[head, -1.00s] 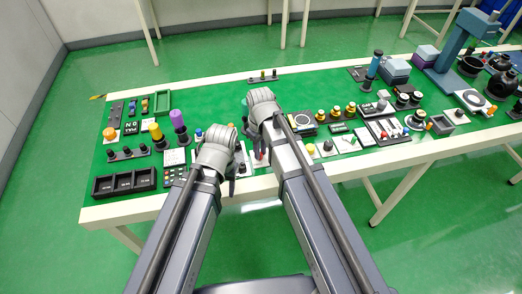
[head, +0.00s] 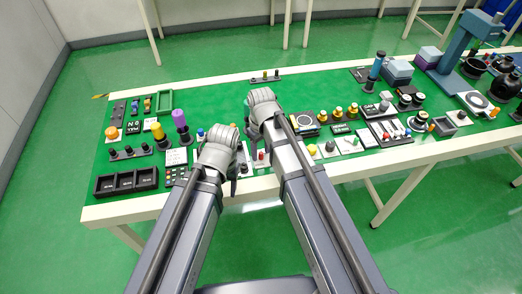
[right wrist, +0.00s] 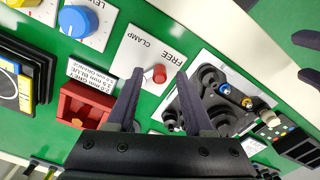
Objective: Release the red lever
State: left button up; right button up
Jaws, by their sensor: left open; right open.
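In the right wrist view, the red lever (right wrist: 159,74) shows as a short red knob on a white plate (right wrist: 128,52) marked CLAMP and FREE. My right gripper (right wrist: 160,71) is open, with one finger on either side of the knob in that picture. The knob looks apart from both fingers; the depth between them is hard to tell. In the head view, a small red knob (head: 261,155) shows between my arms, and my right gripper's fingers are mostly hidden by its wrist. My left gripper (head: 234,182) is open and empty near the table's front edge.
The green table (head: 215,95) is crowded at the front with panels and knobs. Its back left part is clearer.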

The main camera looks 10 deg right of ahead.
aim_at(261, 153)
pick_arm(q)
jog(key=shift+r, duration=0.1)
pick_arm(e)
jog(key=shift+r, duration=0.15)
notch_tip(261, 153, up, 8)
jog(key=p, duration=0.7)
jog(key=shift+f+p, duration=0.2)
jog(key=shift+p, duration=0.2)
pick_arm(q)
notch_tip(261, 153, up, 8)
jog(key=shift+f, duration=0.2)
pick_arm(e)
jog(key=s+m+h, duration=0.1)
jog(key=s+m, duration=0.1)
jog(key=s, duration=1.1)
jog(key=shift+a, duration=0.25)
